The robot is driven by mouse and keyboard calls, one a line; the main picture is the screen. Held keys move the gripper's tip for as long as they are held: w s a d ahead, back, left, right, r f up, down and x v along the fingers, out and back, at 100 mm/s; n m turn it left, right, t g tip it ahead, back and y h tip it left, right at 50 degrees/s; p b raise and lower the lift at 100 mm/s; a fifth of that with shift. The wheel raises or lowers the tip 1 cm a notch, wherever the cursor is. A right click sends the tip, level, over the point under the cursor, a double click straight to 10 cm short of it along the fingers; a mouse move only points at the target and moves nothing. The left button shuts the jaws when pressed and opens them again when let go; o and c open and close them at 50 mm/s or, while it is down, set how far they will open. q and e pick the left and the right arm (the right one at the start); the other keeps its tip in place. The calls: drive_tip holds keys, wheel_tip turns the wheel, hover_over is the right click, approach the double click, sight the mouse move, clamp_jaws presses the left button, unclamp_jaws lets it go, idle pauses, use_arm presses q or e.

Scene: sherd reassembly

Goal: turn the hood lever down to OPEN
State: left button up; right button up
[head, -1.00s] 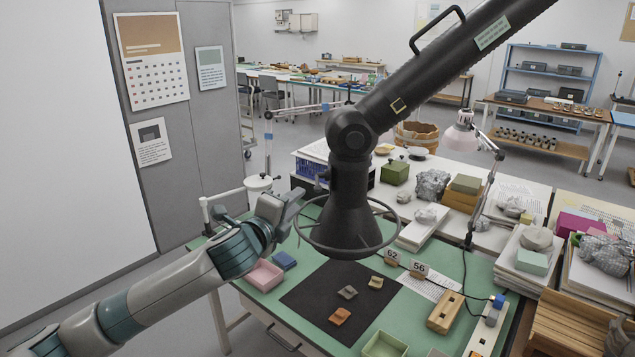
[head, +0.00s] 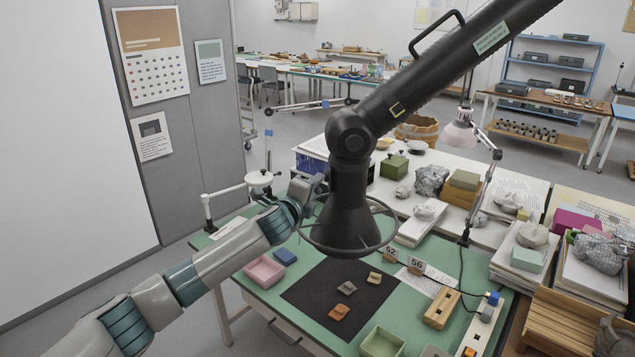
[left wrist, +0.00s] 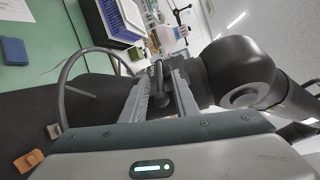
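The black fume hood (head: 348,215) hangs from its thick jointed arm over the table, with a ring around its mouth. My left gripper (head: 312,187) is beside the hood's neck, on its left side. In the left wrist view the fingers (left wrist: 163,92) are apart. A dark lever (left wrist: 157,78) on the hood shows between them, closer to the left finger. I cannot tell whether a finger touches it. The lever is hidden in the head view, and no OPEN marking is readable. My right gripper is not in view.
The hood's ring (left wrist: 62,88) passes close to my left gripper. A white-topped stand (head: 260,180) is behind my left arm.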

use_arm(q)
drive_tip(key=shift+x, duration=0.85)
clamp_jaws()
drive_tip(key=shift+f, duration=0.15)
